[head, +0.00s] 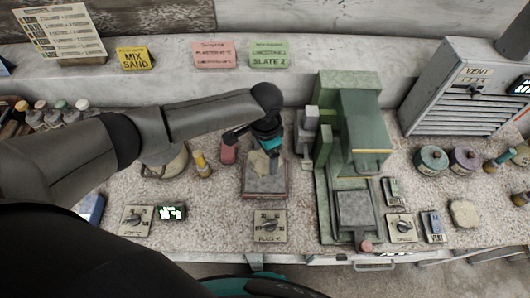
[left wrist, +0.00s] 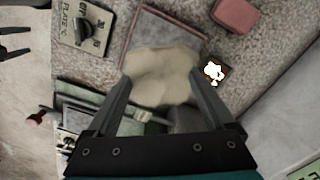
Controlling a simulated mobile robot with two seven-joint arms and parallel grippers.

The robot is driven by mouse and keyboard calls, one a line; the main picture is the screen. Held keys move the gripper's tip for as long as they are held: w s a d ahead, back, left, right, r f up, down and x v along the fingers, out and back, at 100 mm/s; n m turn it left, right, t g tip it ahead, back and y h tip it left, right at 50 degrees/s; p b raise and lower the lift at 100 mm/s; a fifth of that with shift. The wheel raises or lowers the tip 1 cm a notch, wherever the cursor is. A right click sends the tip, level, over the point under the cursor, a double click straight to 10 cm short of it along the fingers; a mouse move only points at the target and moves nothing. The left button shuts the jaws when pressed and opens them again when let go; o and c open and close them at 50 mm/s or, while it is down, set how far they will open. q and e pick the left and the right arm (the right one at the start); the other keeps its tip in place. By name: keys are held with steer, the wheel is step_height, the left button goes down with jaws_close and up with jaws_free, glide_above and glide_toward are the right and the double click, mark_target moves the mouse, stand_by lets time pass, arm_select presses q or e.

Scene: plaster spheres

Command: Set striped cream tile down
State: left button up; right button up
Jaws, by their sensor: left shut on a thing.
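My left gripper (head: 268,158) is shut on a cream tile (head: 257,163), over the square plate (head: 265,195) with a reddish rim. In the left wrist view the tile (left wrist: 160,72) lies between the two fingers (left wrist: 165,95). It looks pale with an uneven edge; I cannot make out stripes. It overlaps the plate (left wrist: 180,25) there, and I cannot tell whether it touches it. Two dark fingers of my right gripper (left wrist: 22,42) show apart and empty at the left edge of the wrist view.
A green press (head: 355,140) stands right of the plate. A PLATE knob panel (head: 270,226) is in front, a pink block (head: 228,151) behind left, and a yellow-topped bottle (head: 202,165) further left. Another cream piece (head: 464,213) lies at the right. A vent box (head: 465,88) stands behind.

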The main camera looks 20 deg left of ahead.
mark_target(265, 167)
arm_select(q)
steer(key=shift+r+p, duration=0.1)
steer(key=shift+p, duration=0.3)
steer(key=shift+f+b, duration=1.75)
steer(key=shift+f, duration=1.15)
steer(key=shift+p, duration=0.65)
steer(key=shift+f+b, duration=0.45)
steer(key=shift+f, duration=0.25)
steer(key=o, duration=1.3)
steer(key=shift+o, duration=0.2)
